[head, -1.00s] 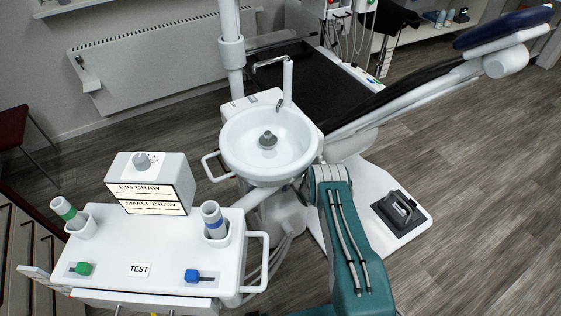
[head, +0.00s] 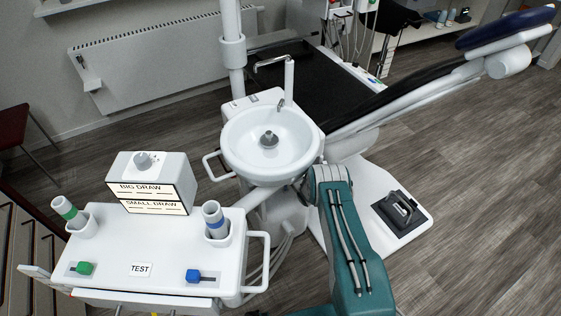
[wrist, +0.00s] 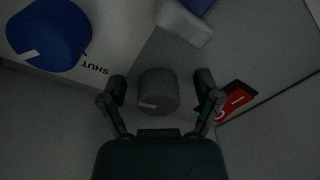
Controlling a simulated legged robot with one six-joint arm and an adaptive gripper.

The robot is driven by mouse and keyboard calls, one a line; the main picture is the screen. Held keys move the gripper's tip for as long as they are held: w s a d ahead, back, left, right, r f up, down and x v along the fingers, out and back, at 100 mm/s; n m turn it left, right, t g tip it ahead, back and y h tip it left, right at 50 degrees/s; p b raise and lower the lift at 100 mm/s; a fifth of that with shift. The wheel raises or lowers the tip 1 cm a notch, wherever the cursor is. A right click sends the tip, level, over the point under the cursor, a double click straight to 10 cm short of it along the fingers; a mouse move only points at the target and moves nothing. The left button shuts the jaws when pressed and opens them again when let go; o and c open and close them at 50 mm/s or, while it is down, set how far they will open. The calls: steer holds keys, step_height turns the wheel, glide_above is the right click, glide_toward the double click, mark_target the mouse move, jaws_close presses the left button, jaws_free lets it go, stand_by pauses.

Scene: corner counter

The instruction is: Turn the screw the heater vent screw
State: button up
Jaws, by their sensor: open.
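In the dark wrist view, a round grey knob (wrist: 158,92) with a pale pointer mark sits on a grey surface. My gripper (wrist: 162,88) is open, with one finger on each side of this knob; I cannot tell whether they touch it. A larger blue knob (wrist: 48,35) with a white mark is at the upper left, beside the word "SHUT". I cannot tell which of these is the heater vent screw. In the head view, a white heater panel (head: 150,62) hangs on the back wall. My gripper is not seen there.
A red label (wrist: 235,100) lies right of my gripper. In the head view, a white tray unit (head: 215,270) with a grey box (head: 178,168) stands at the front left. A white basin (head: 240,150) and a dental chair (head: 375,110) stand behind. Open floor (head: 490,200) is at the right.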

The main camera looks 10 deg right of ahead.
steer(key=v, duration=0.7)
steer(key=shift+s, duration=0.2)
steer(key=shift+f, duration=0.1)
steer(key=w+m, duration=0.1)
steer(key=w+a+m, duration=0.1)
steer(key=w+m, duration=0.1)
steer(key=w+a+m, duration=0.1)
steer(key=w+m, duration=0.1)
stand_by(0.7)
jaws_close()
